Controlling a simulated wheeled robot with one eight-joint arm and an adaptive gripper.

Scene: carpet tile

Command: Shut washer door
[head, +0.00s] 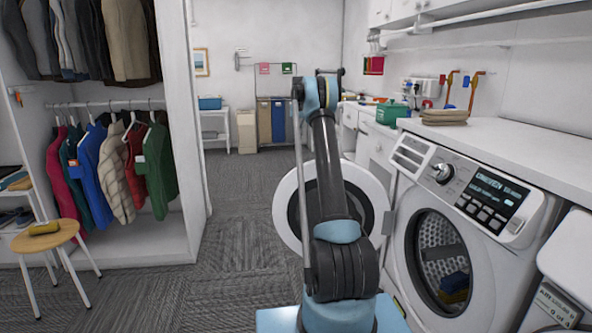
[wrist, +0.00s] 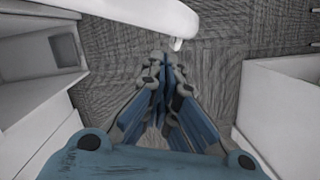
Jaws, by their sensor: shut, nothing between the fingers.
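The white washer (head: 470,225) stands at the right in the head view. Its round door (head: 285,210) is swung wide open to the left of the drum opening (head: 440,260), and my arm covers part of it. A blue and yellow item lies inside the drum. In the wrist view my gripper (wrist: 160,62) has its fingers together, empty, pointing down over the carpet. A white curved edge with a small tab (wrist: 177,43), seemingly the door, lies just beyond the fingertips; I cannot tell whether they touch. The gripper's fingers are not clear in the head view.
A clothes rack (head: 110,104) and a wooden stool (head: 45,238) stand at the left. Carpet (head: 230,225) is clear at the centre. White furniture flanks my gripper in the wrist view.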

